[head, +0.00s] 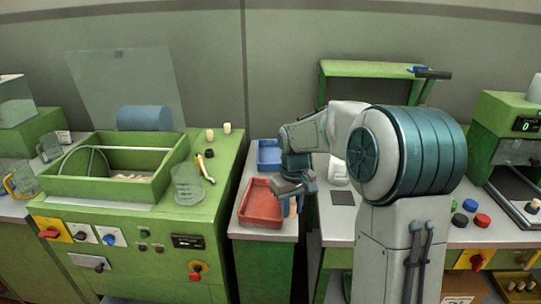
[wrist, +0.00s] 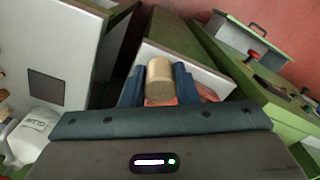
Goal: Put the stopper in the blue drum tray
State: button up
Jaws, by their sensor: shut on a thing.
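My gripper (head: 288,195) is shut on a tan cork stopper (head: 293,208), at the right side of the red tray. In the wrist view the stopper (wrist: 159,78) stands between the two blue fingers of my gripper (wrist: 158,88). A blue tray (head: 268,164) lies at the back of the narrow grey counter, behind the red tray and partly hidden by my arm. The held stopper is apart from the blue tray.
The red tray (head: 258,222) takes up the counter's front. A green machine (head: 130,212) with an open bin stands to the left, with two pale stoppers (head: 210,135) (head: 227,128) on its top. A grey worktop (head: 345,227) lies to the right.

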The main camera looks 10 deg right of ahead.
aim_at(274, 166)
jog(key=i, duration=0.9)
